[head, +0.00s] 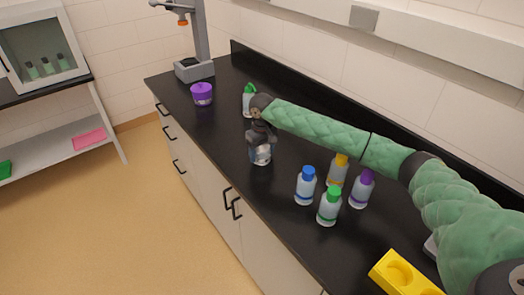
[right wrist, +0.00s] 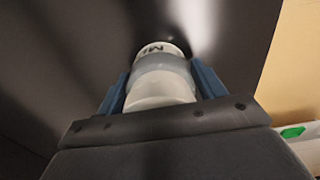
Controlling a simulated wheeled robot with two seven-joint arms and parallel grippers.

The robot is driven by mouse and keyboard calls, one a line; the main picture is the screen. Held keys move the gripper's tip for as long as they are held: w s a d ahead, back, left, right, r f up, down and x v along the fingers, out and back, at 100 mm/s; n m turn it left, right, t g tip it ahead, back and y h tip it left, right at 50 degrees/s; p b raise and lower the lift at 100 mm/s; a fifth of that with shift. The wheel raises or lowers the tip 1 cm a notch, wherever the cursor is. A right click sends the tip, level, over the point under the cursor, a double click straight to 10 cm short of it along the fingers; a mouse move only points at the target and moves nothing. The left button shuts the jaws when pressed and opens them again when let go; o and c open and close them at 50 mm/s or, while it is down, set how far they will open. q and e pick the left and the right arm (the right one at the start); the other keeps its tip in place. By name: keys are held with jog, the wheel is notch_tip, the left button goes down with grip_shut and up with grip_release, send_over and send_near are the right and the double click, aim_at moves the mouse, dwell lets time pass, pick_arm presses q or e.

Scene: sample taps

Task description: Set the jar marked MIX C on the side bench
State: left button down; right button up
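My right gripper (head: 261,142) reaches down over the black bench top with its fingers around a pale jar (head: 261,156). In the right wrist view the jar (right wrist: 162,82) sits between the blue fingers, which appear to press on both its sides. A grey band circles it. Its label shows letters like "MI"; the rest is cut off, so I cannot confirm MIX C. I cannot tell whether its base touches the bench. A grey side table (head: 102,106) with a lower shelf stands at the far left and may be the side bench. My left gripper is not in view.
Bottles with blue (head: 306,186), green (head: 329,207), orange (head: 338,170) and purple caps (head: 362,188) stand under my right arm. A green-capped bottle (head: 248,102) and purple tub (head: 202,94) stand farther back. A yellow rack (head: 402,275) is at front right. A cabinet (head: 42,48) stands on the side table.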

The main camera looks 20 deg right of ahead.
jog(key=shift+o, duration=1.1)
jog(key=shift+r, duration=0.1)
jog(key=shift+r+b, duration=0.3)
notch_tip(320, 180, up, 10)
jog(key=b, duration=0.3)
jog(key=shift+r+b, duration=0.1)
jog(key=shift+b, duration=0.2)
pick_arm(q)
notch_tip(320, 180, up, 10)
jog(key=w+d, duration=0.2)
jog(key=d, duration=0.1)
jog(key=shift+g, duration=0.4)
pick_arm(e)
jog(key=shift+r, duration=0.65)
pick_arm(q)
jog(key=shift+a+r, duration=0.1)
pick_arm(e)
jog(key=shift+f, duration=0.1)
